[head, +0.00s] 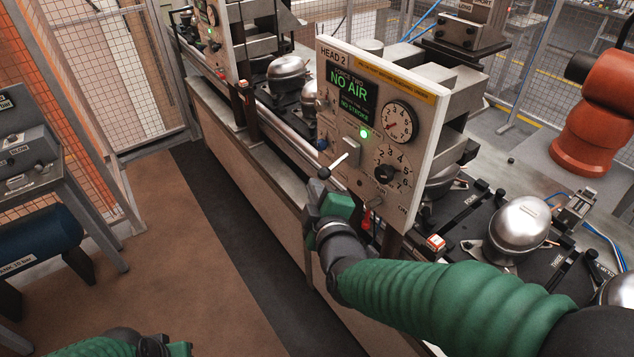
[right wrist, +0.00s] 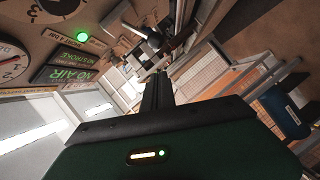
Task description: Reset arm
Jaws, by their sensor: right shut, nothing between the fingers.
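My right gripper (head: 312,192) is shut and empty, just below and left of the lever with a black knob (head: 324,173) on the HEAD 2 panel (head: 424,160). A small gap seems to separate them. In the right wrist view its closed fingers (right wrist: 157,90) point away from the camera, with a dark rod and knob beyond them. The panel's screen (head: 347,90) reads NO AIR and NO STROKE, and a green lamp (head: 364,133) is lit. My left gripper (head: 152,346) shows only partly at the bottom left edge; its fingers are cut off.
Silver compressor domes (head: 520,222) stand on the bench at right, with more behind the panel. A blue tank (head: 38,245) and a grey stand are at left. Mesh fencing (head: 92,100) closes the back. An orange robot arm (head: 590,125) stands far right. The brown floor (head: 170,270) is clear.

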